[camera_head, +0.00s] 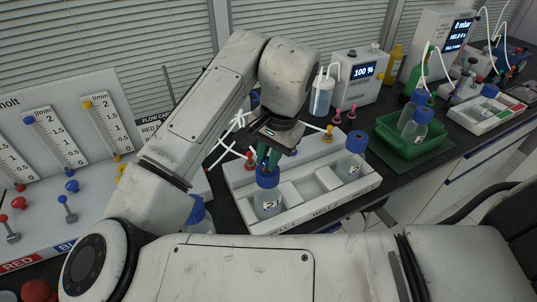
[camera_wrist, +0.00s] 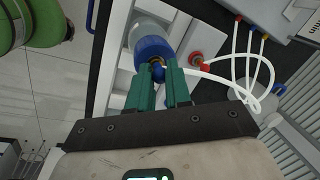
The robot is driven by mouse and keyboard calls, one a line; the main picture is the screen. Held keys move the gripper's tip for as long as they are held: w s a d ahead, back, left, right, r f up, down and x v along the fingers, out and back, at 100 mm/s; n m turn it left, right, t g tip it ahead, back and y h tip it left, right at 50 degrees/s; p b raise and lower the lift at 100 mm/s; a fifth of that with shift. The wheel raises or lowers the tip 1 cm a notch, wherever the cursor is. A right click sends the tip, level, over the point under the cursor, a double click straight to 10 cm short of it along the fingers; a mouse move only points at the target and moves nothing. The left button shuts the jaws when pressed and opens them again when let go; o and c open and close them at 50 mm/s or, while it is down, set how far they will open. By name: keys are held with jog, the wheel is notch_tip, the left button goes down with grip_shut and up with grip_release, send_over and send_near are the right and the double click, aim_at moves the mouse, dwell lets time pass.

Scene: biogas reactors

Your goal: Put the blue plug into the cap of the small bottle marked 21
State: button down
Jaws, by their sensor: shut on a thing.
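My gripper (camera_head: 268,160) has green fingers and points down over the blue cap (camera_head: 267,177) of a small bottle (camera_head: 268,198) in the white rack. That bottle's label seems to read 21, but it is small. In the wrist view my gripper (camera_wrist: 160,78) is shut on the blue plug (camera_wrist: 158,72). The plug sits between the fingertips, over the middle of the blue cap (camera_wrist: 152,50). I cannot tell whether the plug is in the cap's opening or just above it. In the head view the fingers hide the plug.
The white rack (camera_head: 312,206) also holds another blue-capped bottle (camera_head: 350,165) at its right. A green tray (camera_head: 392,137) with bottles stands at the right. A flow panel (camera_head: 75,150) is at the left.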

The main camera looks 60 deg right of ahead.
jog(key=c, duration=1)
grip_release()
jog(key=r, duration=0.3)
jog(key=s+r, duration=0.1)
jog(key=r, duration=0.3)
jog(key=s+r, duration=0.1)
jog(key=r, duration=0.2)
jog(key=shift+r+p, duration=0.3)
